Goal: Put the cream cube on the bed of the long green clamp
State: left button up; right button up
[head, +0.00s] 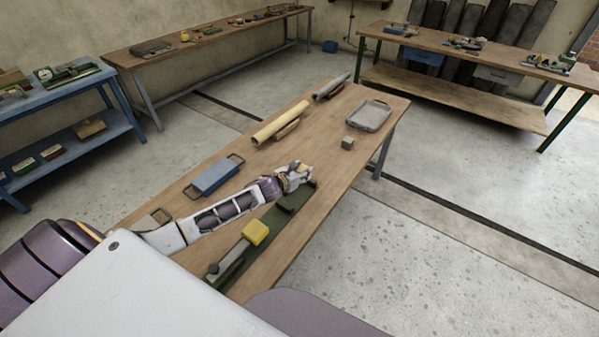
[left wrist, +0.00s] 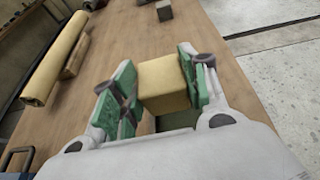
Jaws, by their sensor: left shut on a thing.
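The cream cube (left wrist: 163,86) is between the green-padded fingers of my left gripper (left wrist: 153,92), which is shut on it. In the head view my left gripper (head: 297,174) is over the far end of the long green clamp (head: 271,220), and the cube is mostly hidden by the fingers. The clamp lies along the table's right side, with a dark block (head: 296,199) near its far end and a yellow part (head: 255,232) with a grey arm nearer me. Whether the cube touches the clamp bed is unclear. My right gripper is not in view.
On the wooden table (head: 335,164) are a blue box (head: 215,178), a cream roll (head: 281,123), a grey roll (head: 331,87), a grey tray (head: 369,116) and a small grey cube (head: 348,143). Bare tabletop lies between the clamp and the grey cube.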

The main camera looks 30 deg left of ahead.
pick_arm(q)
jog(key=shift+d+r, duration=0.1)
jog(key=shift+r, duration=0.1)
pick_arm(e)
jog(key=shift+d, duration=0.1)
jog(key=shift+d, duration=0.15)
pick_arm(q)
jog(key=shift+f, duration=0.15)
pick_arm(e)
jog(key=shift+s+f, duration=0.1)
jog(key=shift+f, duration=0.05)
pick_arm(q)
jog(key=shift+f+b, duration=2.5)
jog(key=shift+f, duration=0.05)
jog(key=shift+f+b, duration=0.35)
jog(key=shift+f, duration=0.05)
jog(key=shift+f+b, duration=0.3)
jog(key=shift+b, duration=0.05)
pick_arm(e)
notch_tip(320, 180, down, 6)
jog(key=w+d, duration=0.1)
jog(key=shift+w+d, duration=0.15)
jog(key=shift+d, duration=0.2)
pick_arm(q)
jog(key=shift+f, duration=0.35)
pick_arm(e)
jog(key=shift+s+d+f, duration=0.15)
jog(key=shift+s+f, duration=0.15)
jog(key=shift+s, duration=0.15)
